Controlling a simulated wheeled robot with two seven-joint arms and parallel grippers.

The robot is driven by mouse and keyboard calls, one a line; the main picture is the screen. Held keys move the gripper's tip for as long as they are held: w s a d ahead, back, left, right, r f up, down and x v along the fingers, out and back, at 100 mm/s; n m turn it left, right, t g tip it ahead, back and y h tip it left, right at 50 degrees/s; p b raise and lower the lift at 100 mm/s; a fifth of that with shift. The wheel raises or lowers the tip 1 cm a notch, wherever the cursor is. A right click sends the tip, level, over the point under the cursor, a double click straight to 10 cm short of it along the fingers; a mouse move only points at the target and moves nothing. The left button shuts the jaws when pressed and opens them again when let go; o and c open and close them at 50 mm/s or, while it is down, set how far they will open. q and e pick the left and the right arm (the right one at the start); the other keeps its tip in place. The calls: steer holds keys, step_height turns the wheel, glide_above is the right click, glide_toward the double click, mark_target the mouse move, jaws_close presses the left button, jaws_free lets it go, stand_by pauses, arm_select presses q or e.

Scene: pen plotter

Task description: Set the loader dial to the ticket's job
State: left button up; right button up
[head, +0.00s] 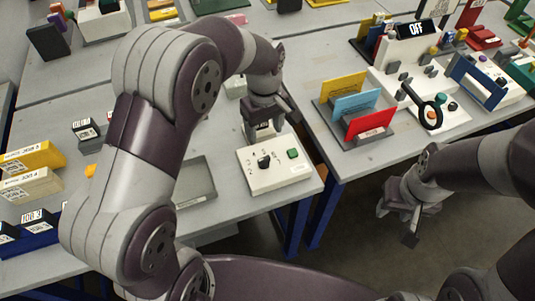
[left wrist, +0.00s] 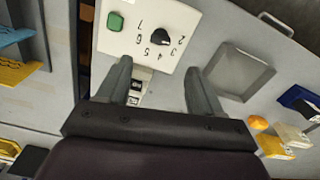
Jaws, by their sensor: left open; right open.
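The white loader box (head: 277,172) stands near the front edge of the left table, with a black dial (head: 264,161) and a green button (head: 293,153) on top. In the left wrist view the dial (left wrist: 160,37) has printed digits around it, including 2 to 7; its exact setting is hard to tell. My left gripper (head: 270,126) is open and empty, just behind and above the box; in its wrist view its fingers (left wrist: 158,66) point toward the dial without touching it. My right gripper (head: 408,215) is open and empty over the floor. I cannot make out a ticket for sure.
A shallow grey tray (head: 195,185) lies left of the box. Yellow boxes (head: 32,158) stand at far left. On the right table are a rack of coloured cards (head: 345,130) and a machine whose screen (head: 416,30) reads OFF. A gap separates the tables.

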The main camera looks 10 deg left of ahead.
mark_target(264, 159)
arm_select(q)
step_height(264, 159, down, 12)
steer(key=shift+a+r, duration=0.1)
steer(key=shift+r, duration=0.1)
steer(key=c, duration=1.1)
